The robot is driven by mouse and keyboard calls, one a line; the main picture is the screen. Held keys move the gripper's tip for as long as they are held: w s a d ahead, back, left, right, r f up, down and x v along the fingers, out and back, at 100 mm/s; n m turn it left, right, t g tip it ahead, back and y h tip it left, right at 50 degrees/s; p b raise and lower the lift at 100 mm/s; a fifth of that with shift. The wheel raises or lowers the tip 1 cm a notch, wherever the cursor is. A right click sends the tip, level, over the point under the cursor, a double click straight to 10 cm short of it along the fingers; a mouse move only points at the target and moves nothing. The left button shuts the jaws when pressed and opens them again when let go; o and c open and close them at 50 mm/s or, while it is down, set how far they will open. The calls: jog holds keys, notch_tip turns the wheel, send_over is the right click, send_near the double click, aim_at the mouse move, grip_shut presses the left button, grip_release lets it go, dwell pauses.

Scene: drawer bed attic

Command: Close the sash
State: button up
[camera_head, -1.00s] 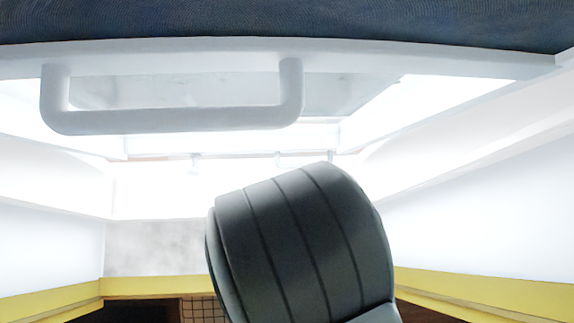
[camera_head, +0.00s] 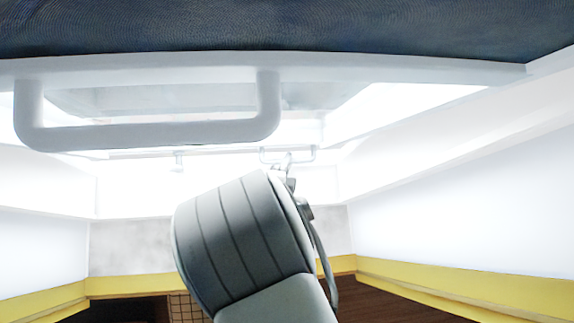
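The sash (camera_head: 400,68) is a white-framed panel across the top of the view, seen from below, with a dark blue textured surface above its frame. A thick white U-shaped handle (camera_head: 150,136) hangs from its near edge at the left. The sash stands open, with bright openings visible beneath and behind it. My grey arm rises in the middle. My gripper (camera_head: 284,163) shows small behind the arm's big link, close to a thin far bar (camera_head: 300,160). I cannot tell whether it touches that bar, and its fingers are too small to read.
White sloping walls (camera_head: 460,195) stand at both sides, with a yellow band (camera_head: 440,285) along their lower edge. A dark brown area (camera_head: 400,302) lies below at the right. Open space lies right of my arm.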

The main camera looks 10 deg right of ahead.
grip_shut()
dwell(1.0)
